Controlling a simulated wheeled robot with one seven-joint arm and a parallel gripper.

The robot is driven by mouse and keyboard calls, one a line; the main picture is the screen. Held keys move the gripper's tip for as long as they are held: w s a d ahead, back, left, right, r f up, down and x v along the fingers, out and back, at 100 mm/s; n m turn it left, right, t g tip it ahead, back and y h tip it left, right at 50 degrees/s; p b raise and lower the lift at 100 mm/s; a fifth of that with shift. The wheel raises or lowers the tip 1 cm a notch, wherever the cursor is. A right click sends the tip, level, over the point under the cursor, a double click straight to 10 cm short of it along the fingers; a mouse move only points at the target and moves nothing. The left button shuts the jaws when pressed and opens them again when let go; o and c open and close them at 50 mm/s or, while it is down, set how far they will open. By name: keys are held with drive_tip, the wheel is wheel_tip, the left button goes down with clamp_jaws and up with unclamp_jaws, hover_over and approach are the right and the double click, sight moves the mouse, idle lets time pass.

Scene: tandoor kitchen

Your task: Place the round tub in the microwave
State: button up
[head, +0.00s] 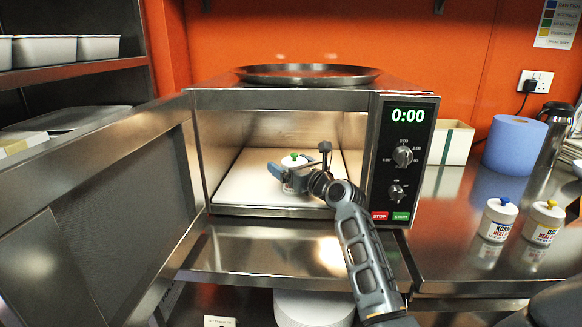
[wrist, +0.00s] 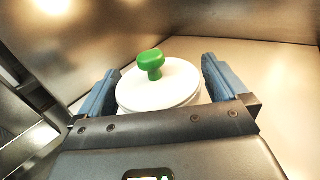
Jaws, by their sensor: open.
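The microwave (head: 362,130) stands on the steel counter with its door (head: 110,200) swung open to the left. A round white tub (head: 293,161) with a green knob on its lid is inside the cavity, upright, apparently on the pale floor plate (head: 240,185). It also shows in the wrist view (wrist: 160,85). My gripper (head: 290,176) reaches into the cavity and is open. In the wrist view its blue fingers (wrist: 158,88) stand on either side of the tub, with a gap visible at the right finger. The tub's lower part is hidden by my gripper.
Two similar tubs, one with a blue knob (head: 498,220) and one with a yellow knob (head: 544,222), stand on the counter at the right. A blue roll (head: 514,146) stands behind them. A round steel tray (head: 306,74) lies on top of the microwave. The cavity's left floor is clear.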

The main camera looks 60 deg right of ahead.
drive_tip(key=v, duration=1.2)
drive_tip(key=shift+c, duration=0.2)
idle(0.7)
